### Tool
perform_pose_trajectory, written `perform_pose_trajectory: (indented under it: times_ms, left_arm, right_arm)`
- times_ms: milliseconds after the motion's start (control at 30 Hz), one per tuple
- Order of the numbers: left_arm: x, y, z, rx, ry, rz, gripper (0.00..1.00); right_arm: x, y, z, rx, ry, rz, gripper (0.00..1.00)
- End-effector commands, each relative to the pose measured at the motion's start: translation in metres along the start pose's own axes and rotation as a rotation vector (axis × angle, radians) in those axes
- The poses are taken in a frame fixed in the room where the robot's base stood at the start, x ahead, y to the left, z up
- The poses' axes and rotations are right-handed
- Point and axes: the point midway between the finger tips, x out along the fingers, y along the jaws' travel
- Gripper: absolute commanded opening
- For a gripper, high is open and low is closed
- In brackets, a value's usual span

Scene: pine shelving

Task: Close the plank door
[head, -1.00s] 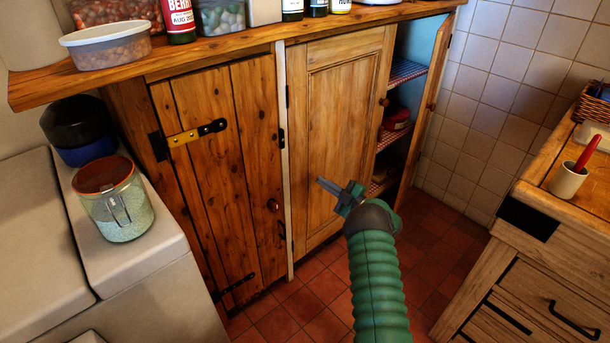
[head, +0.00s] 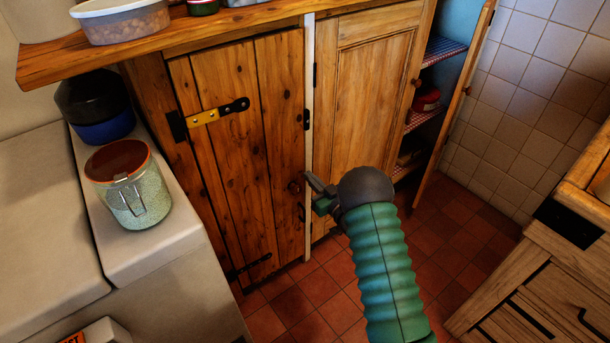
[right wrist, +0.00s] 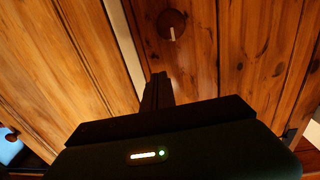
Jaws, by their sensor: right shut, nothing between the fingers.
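The plank door (head: 235,150) is the knotty wooden door at the left of the cabinet, with strap hinges on its left side. It looks flush or nearly flush with its frame; I cannot tell whether a small gap is left. Its round knob (head: 295,187) is near the right edge and also shows in the right wrist view (right wrist: 172,24). My right gripper (head: 312,187) is shut and empty, just right of the knob. In the right wrist view its fingers (right wrist: 157,88) point up at the door below the knob; contact cannot be told. My left gripper is not in view.
A framed panel door (head: 365,90) stands shut beside it. The far-right door (head: 466,95) is open, showing shelves. A worktop (head: 240,30) overhangs the doors. A white counter with a jar (head: 130,190) is at left, a drawer unit (head: 530,290) at right. The tiled floor between is clear.

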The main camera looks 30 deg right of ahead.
Motion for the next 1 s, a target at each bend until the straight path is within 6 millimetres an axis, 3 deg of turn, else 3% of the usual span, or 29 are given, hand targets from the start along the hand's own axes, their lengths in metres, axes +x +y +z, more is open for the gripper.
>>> perform_pose_trajectory:
  times_ms: [200,633,833,1000]
  left_arm:
    - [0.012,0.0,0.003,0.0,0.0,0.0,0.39]
    - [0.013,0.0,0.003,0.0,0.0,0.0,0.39]
    - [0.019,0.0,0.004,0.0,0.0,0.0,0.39]
    - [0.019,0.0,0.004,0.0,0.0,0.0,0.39]
  right_arm:
    - [0.031,-0.001,0.001,-0.001,0.001,-0.002,0.0]
    - [0.038,0.0,0.0,-0.001,0.0,-0.001,0.0]
    - [0.062,0.001,0.001,-0.001,0.001,-0.001,0.0]
    - [0.067,0.0,-0.001,-0.001,0.003,-0.002,0.0]
